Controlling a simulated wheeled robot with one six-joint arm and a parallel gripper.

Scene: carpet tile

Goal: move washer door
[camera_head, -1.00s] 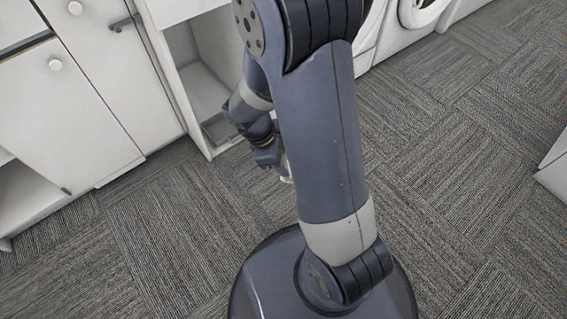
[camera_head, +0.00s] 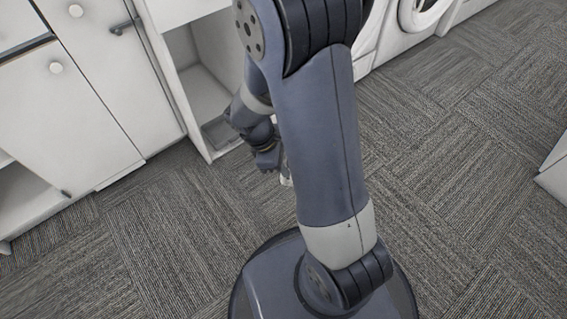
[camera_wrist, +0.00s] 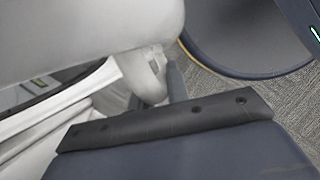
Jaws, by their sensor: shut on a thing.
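The washer door fills the upper left of the wrist view as a large, smooth white curved shape (camera_wrist: 90,25). A pale tab-like part (camera_wrist: 150,75) projects from its lower edge. My gripper (camera_wrist: 168,88) is shut on the door at this part, with a grey finger behind it. In the head view my gripper (camera_head: 268,162) hangs low over the carpet, left of my upper arm. A small pale piece (camera_head: 286,177) shows beside it; most of the door is hidden behind my arm.
White cabinets (camera_head: 85,90) stand at left, with an open white compartment (camera_head: 195,85) beside them. White front-loading machines (camera_head: 425,12) stand at upper right. A white unit edge (camera_head: 555,165) is at far right. Carpet (camera_head: 460,150) is clear between.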

